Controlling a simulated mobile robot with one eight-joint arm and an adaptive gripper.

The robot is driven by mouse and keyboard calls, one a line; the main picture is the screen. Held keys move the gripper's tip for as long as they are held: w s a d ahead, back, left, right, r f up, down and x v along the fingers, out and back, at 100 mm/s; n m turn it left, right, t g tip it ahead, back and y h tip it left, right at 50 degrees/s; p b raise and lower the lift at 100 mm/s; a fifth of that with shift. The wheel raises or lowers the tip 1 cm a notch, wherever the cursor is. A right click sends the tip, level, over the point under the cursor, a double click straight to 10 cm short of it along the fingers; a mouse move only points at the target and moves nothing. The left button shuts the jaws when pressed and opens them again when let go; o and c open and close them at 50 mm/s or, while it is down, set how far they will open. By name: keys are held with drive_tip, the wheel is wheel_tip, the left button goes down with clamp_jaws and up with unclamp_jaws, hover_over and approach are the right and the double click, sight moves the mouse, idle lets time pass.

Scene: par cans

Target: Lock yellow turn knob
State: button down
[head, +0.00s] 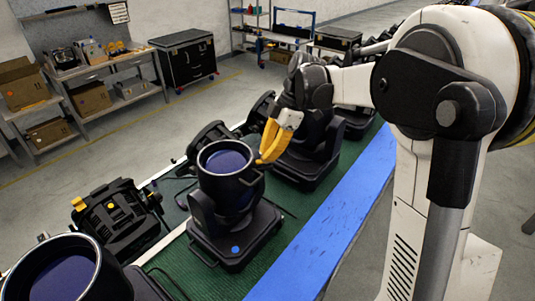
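My gripper (265,159), with yellow fingers, points down beside the upper right rim of the middle par can (227,180). Whether it touches the can, and whether its fingers are apart, I cannot tell. This can is black with a dark blue lens and stands upright on a black base. No yellow knob shows clearly by my fingers.
The cans stand in a row on a green bench (262,257) with a blue strip (330,232) along its right side. Another can (65,272) is at the lower left, and more black fixtures stand behind my gripper. Shelves (108,80) and a black case (187,57) are across the open floor.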

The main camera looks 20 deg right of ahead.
drive_tip(key=c, duration=1.8)
unclamp_jaws()
drive_tip(key=shift+c, duration=0.2)
drive_tip(key=v, duration=1.2)
drive_tip(key=shift+s+f, duration=0.1)
drive_tip(key=s+a+f+m+t+h+b, duration=0.2)
drive_tip(key=s+f+m+b, duration=0.7)
drive_tip(key=f, duration=0.6)
drive_tip(key=s+a+f+m+t+h+b, duration=0.2)
drive_tip(key=s+f+m+t+b, duration=0.3)
drive_tip(key=s+f+m+b, duration=0.4)
drive_tip(key=s+f+b, duration=0.3)
drive_tip(key=s+f, duration=0.1)
drive_tip(key=f, duration=0.2)
drive_tip(key=shift+a, duration=0.35)
